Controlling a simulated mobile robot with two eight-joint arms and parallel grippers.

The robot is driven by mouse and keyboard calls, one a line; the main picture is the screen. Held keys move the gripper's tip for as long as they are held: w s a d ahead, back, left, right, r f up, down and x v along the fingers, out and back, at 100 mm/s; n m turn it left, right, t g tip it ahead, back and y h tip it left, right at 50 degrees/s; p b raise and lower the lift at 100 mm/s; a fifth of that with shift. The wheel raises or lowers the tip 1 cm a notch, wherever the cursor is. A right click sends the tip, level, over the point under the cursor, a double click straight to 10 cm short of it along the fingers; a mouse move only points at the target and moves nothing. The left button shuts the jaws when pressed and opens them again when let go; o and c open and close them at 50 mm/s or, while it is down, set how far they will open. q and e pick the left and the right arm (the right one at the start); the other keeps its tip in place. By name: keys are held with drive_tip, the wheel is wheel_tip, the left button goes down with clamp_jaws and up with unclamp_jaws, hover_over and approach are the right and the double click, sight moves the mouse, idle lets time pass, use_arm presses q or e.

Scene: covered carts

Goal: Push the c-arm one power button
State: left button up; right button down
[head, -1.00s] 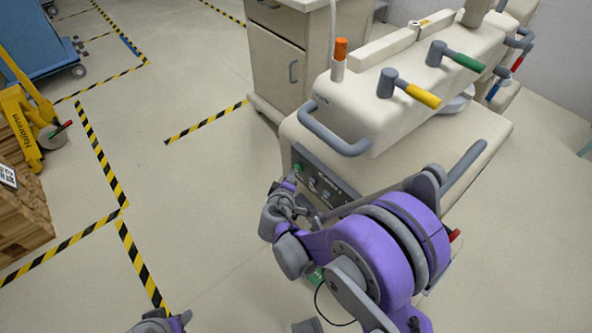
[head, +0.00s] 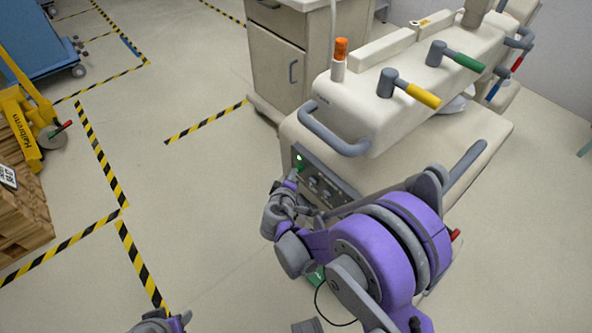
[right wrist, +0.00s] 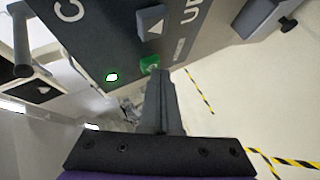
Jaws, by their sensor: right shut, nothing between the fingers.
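The c-arm unit (head: 470,134) is a cream cart with a dark control panel (head: 322,180) on its near end. The green power button (right wrist: 149,64) is on that panel, and a small lamp (right wrist: 112,77) beside it glows whitish green. The lamp also shows in the head view (head: 299,158). My right gripper (head: 292,177) is shut and empty. Its fingertips (right wrist: 157,74) are right at the button and cover part of it; I cannot tell whether they touch. My left gripper (head: 162,322) is only partly in view at the bottom edge, and its fingers are unclear.
A grey handle (head: 335,133) and levers with yellow (head: 423,96) and green (head: 464,61) grips stick out of the c-arm. A cream cabinet (head: 275,65) stands behind it. A yellow pallet jack (head: 22,120) and wooden pallets (head: 22,215) are at the left. The floor between is clear.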

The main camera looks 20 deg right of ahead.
drive_tip(key=shift+s+a, duration=0.25)
drive_tip(key=shift+a, duration=0.35)
drive_tip(key=shift+s+a, duration=0.35)
drive_tip(key=shift+a, duration=0.6)
drive_tip(key=shift+s+a, duration=0.35)
drive_tip(key=shift+a, duration=0.55)
drive_tip(key=shift+s+a, duration=0.35)
drive_tip(key=shift+a, duration=0.6)
